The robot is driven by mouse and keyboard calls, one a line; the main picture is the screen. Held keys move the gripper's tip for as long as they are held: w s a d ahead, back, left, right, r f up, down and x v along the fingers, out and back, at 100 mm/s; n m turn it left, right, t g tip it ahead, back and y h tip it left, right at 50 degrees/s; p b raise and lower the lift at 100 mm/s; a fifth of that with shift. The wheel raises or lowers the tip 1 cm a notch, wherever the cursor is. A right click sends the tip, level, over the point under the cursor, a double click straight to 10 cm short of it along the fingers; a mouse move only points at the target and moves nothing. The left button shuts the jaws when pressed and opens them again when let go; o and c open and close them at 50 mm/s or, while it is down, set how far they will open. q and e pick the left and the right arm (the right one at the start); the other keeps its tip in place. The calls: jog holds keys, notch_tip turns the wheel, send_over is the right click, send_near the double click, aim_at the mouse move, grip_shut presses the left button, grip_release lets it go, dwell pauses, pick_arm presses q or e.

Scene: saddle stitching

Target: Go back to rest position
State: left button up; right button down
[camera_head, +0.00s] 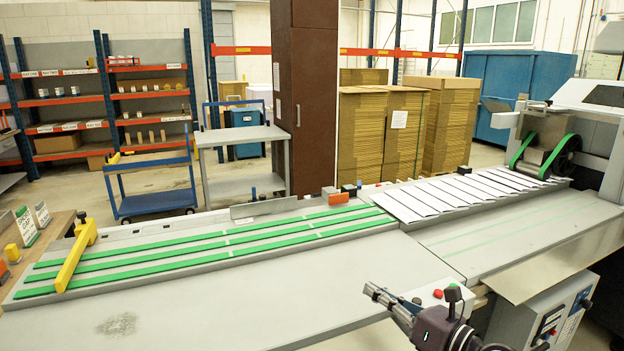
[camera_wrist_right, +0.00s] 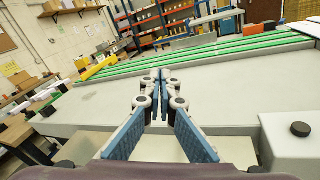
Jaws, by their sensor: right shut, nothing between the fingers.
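My right gripper (camera_head: 385,300) comes in at the bottom right of the head view, above the front edge of the machine's grey table (camera_head: 230,300). In the right wrist view the gripper (camera_wrist_right: 160,80) shows its blue fingers meeting at the tips, shut with nothing between them. It points over the bare grey table towards the green belts (camera_wrist_right: 210,54). My left gripper is not in the head view.
Green conveyor belts (camera_head: 200,247) run along the table, with a yellow bar (camera_head: 75,255) across their left end. White printed sheets (camera_head: 450,192) lie overlapped at the right. A red button (camera_head: 438,293) sits near my right gripper. Cardboard stacks (camera_head: 380,130) stand behind.

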jog(key=s+d+r+m+t+h, duration=0.35)
jog(key=m+t+h, duration=0.25)
jog(key=m, duration=1)
jog(key=s+d+f+m+g+h, duration=0.2)
jog(key=s+d+f+m+h, duration=0.2)
jog(key=f+m, duration=0.25)
jog(key=s+d+f+m+g+h, duration=0.2)
jog(key=s+d+f+m+h, duration=0.15)
jog(key=f+m, duration=0.35)
jog(key=s+a+f+m+g+y, duration=0.15)
jog(key=s+f+m+g, duration=0.4)
jog(key=s, duration=0.75)
jog(key=s+a+f+m+g+y, duration=0.1)
jog(key=s+a+f+m+g, duration=0.2)
jog(key=s+f+g, duration=0.7)
jog(key=s+f+t, duration=0.1)
jog(key=s+f, duration=0.2)
jog(key=f, duration=1)
jog(key=s+f+t, duration=0.1)
jog(key=s+f, duration=0.1)
jog(key=f, duration=1.2)
jog(key=s+d+f, duration=0.1)
jog(key=s+f, duration=0.7)
jog(key=s+d+f, duration=0.2)
jog(key=s+f, duration=0.5)
jog(key=s, duration=0.2)
jog(key=shift+s+d+f+g, duration=0.2)
jog(key=shift+d+f+g, duration=0.05)
jog(key=shift+f+g, duration=0.2)
